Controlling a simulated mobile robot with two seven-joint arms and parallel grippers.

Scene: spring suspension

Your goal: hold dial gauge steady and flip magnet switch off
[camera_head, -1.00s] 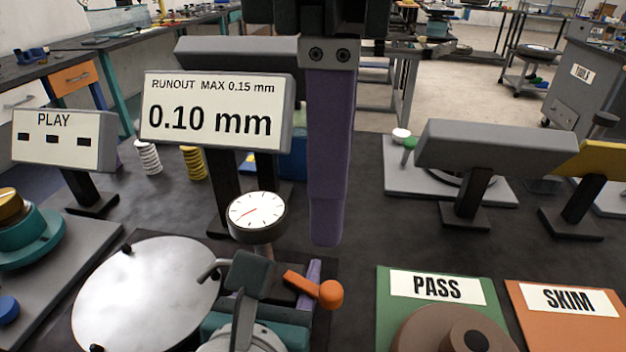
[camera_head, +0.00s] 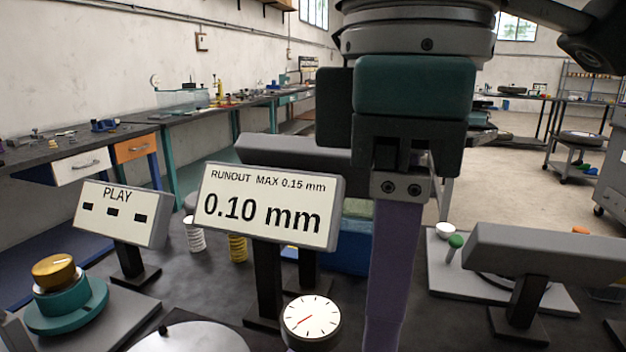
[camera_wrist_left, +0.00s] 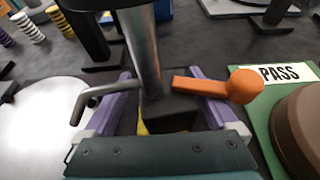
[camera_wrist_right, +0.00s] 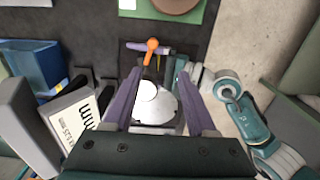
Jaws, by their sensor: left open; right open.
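The dial gauge (camera_head: 312,322) has a round white face and a red needle. In the left wrist view its metal post (camera_wrist_left: 143,50) rises from a dark magnet base (camera_wrist_left: 180,112). An orange switch lever (camera_wrist_left: 215,86) with a ball end sticks out to the right. My left gripper (camera_wrist_left: 158,100) is open, its purple fingers on either side of the post and base; contact is unclear. My right gripper (camera_wrist_right: 160,78) is open and points down, above the gauge area. The lever (camera_wrist_right: 152,47) shows beyond its fingertips. In the head view its purple finger (camera_head: 397,265) hangs right of the gauge.
A display (camera_head: 265,205) reading 0.10 mm stands behind the gauge. A PLAY display (camera_head: 118,215) stands left. A silver disc (camera_head: 190,340) lies beside the gauge. A green PASS pad (camera_wrist_left: 262,105) with a brown disc is right of the lever.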

